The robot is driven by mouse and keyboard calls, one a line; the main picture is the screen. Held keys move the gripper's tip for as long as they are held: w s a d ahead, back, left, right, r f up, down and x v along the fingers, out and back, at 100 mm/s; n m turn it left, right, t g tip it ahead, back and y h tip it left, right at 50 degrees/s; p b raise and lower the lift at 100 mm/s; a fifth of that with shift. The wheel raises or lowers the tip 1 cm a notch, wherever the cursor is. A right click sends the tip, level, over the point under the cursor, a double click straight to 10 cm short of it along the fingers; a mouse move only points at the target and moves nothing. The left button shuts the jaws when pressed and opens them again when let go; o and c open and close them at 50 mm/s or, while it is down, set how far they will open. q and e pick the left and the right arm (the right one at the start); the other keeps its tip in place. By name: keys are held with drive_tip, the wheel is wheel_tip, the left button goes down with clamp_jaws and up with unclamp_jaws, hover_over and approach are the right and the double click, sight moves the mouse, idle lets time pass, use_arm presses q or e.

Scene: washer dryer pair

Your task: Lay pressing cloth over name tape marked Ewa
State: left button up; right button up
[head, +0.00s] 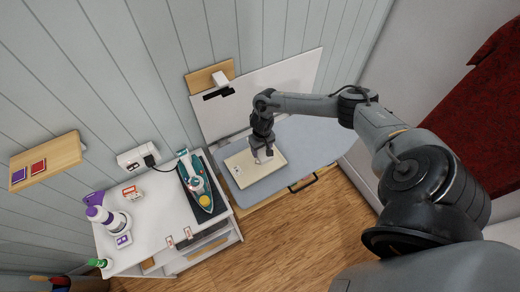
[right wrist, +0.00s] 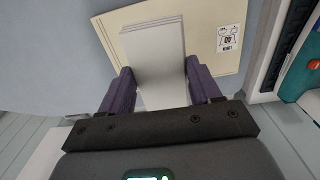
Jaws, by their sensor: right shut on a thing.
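My right gripper (head: 262,153) is over the grey-blue ironing board (head: 300,143), shut on a white folded cloth, which appears to be the pressing cloth. In the right wrist view this cloth (right wrist: 155,50) sticks out between the two purple fingers of the gripper (right wrist: 160,82). A cream fabric piece (head: 241,178) lies flat on the board beneath. It also shows in the right wrist view (right wrist: 202,45), with a white care label (right wrist: 231,39) at one corner. I cannot tell whether the cloth touches the fabric. No tape reading Ewa is legible. My left gripper is not in view.
A teal and white iron (head: 199,186) rests on a dark pad on the white cabinet (head: 160,207), left of the board. A white and purple bottle (head: 106,218) stands there too. A wooden wall shelf (head: 48,160) is far left. The board's right end is clear.

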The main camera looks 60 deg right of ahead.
drive_tip(key=shift+r+p, duration=0.15)
drive_tip(key=shift+p, duration=0.35)
drive_tip(key=shift+f+b, duration=2.1)
drive_tip(key=shift+f, duration=1.7)
drive_tip(key=shift+p, duration=0.35)
drive_tip(key=shift+f+b, duration=0.4)
drive_tip(key=shift+f, duration=0.3)
drive_tip(key=o, duration=1.1)
